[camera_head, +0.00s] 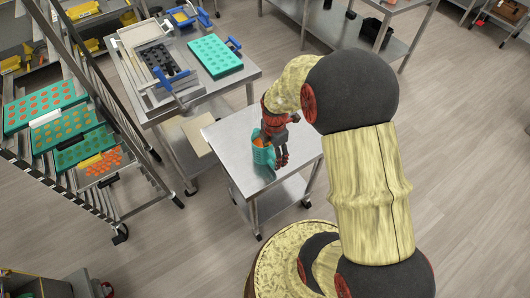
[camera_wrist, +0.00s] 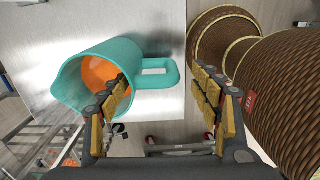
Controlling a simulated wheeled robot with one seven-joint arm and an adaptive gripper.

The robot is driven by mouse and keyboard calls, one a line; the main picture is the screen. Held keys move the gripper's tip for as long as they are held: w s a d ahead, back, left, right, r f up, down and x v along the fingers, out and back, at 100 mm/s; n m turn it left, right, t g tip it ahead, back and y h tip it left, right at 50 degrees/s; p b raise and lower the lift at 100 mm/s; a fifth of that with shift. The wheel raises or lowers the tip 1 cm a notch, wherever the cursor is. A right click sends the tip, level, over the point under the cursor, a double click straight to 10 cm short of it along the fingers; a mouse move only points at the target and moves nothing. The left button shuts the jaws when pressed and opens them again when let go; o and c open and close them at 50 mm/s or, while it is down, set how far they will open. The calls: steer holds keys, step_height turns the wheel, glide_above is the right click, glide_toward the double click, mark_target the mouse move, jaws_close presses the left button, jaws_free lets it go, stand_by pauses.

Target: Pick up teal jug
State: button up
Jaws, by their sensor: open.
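The teal jug (camera_head: 262,158) stands on the small steel table (camera_head: 226,132) in the head view. In the wrist view the jug (camera_wrist: 70,92) shows its open mouth with orange contents inside, and its teal loop handle (camera_wrist: 160,73) points right. My gripper (camera_head: 277,160) is right beside the jug in the head view. In the wrist view my gripper (camera_wrist: 165,95) is open, with its left finger overlapping the jug's body and its right finger clear of it. The handle shows between and beyond the fingers. I cannot tell whether any finger touches the jug.
A larger steel table (camera_head: 143,102) behind holds a teal tray (camera_head: 214,55) and a depositor frame. A rack (camera_head: 103,130) with several teal trays of orange pieces stands at left. Another steel shelf table (camera_head: 340,35) is at the back. The floor at right is clear.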

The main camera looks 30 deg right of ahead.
step_height(320, 180, down, 3)
steer(key=shift+r, duration=0.2)
steer(key=shift+s, duration=0.1)
jaws_close()
stand_by(0.8)
